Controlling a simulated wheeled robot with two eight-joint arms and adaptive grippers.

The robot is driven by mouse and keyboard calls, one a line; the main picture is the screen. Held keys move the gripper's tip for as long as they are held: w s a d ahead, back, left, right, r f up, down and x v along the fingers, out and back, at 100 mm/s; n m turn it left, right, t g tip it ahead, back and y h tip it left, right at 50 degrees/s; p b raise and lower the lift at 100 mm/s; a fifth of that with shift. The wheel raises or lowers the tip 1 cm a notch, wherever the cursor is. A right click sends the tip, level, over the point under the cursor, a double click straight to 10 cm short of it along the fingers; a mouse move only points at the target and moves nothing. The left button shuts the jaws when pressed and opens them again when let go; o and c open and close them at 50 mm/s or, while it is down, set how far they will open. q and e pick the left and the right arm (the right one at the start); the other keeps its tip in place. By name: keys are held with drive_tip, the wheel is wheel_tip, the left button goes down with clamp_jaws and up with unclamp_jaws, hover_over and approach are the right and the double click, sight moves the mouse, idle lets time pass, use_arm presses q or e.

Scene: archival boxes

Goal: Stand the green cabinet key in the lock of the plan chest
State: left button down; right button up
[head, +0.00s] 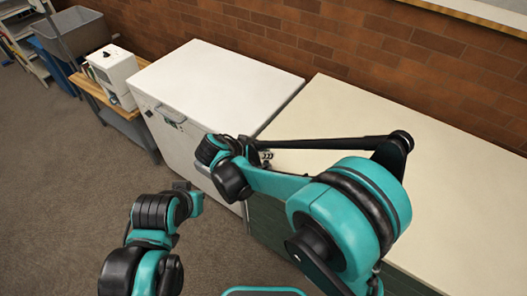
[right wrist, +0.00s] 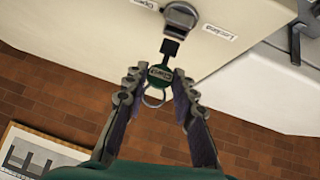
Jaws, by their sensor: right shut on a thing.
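The green cabinet key (right wrist: 160,77) has a round green head with lettering, a metal ring and a dark shaft. In the right wrist view my right gripper (right wrist: 159,84) is shut on its head, a finger on each side. The shaft points up the picture at the silver lock (right wrist: 180,18) on the cream plan chest (right wrist: 120,22). Its end is at the lock's edge; I cannot tell whether it has entered. In the head view my right gripper (head: 265,157) is small beside the plan chest (head: 440,190), key and lock indistinct. My left gripper (head: 181,187) is lower left, fingers unclear.
A white chest (head: 215,80) with a front latch adjoins the plan chest on the left. Labels (right wrist: 221,31) flank the lock. A brick wall (head: 340,35) runs behind. A wooden bench (head: 88,86) bears a white device (head: 116,72). Carpet (head: 60,180) is clear at left.

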drive_tip(key=shift+f+b, duration=1.2)
drive_tip(key=shift+f, duration=0.5)
drive_tip(key=o, duration=1.1)
drive_tip(key=shift+c, duration=0.2)
drive_tip(key=shift+r, duration=0.15)
wheel_tip(320, 180, up, 10)
